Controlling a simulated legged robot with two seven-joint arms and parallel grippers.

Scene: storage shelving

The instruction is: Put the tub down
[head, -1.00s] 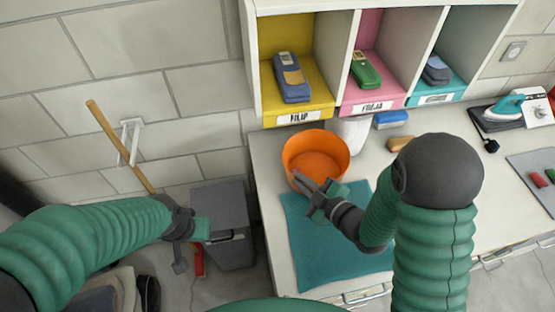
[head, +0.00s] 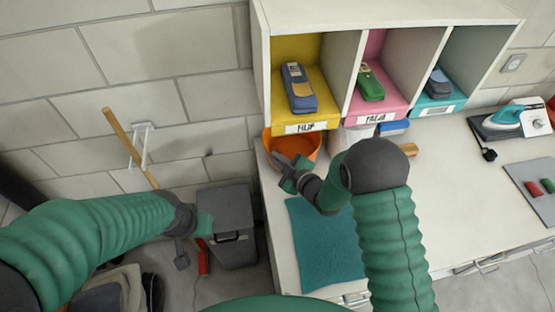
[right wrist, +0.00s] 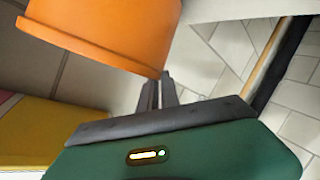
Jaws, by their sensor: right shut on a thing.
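The orange tub (head: 309,150) is at the back left corner of the white counter, beside and partly behind the yellow cubby's front edge. My right gripper (head: 281,163) is shut on the tub's near side. In the right wrist view the tub (right wrist: 105,30) is close above the gripper fingers (right wrist: 160,88), which meet its edge. I cannot tell whether its base touches the counter. My left gripper (head: 192,238) hangs low at the left, in front of the grey bin, away from the tub; its jaws are unclear.
A teal mat (head: 325,243) lies flat and bare on the counter (head: 440,205). The cubby shelf (head: 262,70) overhangs the back. A white container (head: 340,138) stands beneath it. A grey bin (head: 228,225) and a wooden handle (head: 128,145) are left of the counter.

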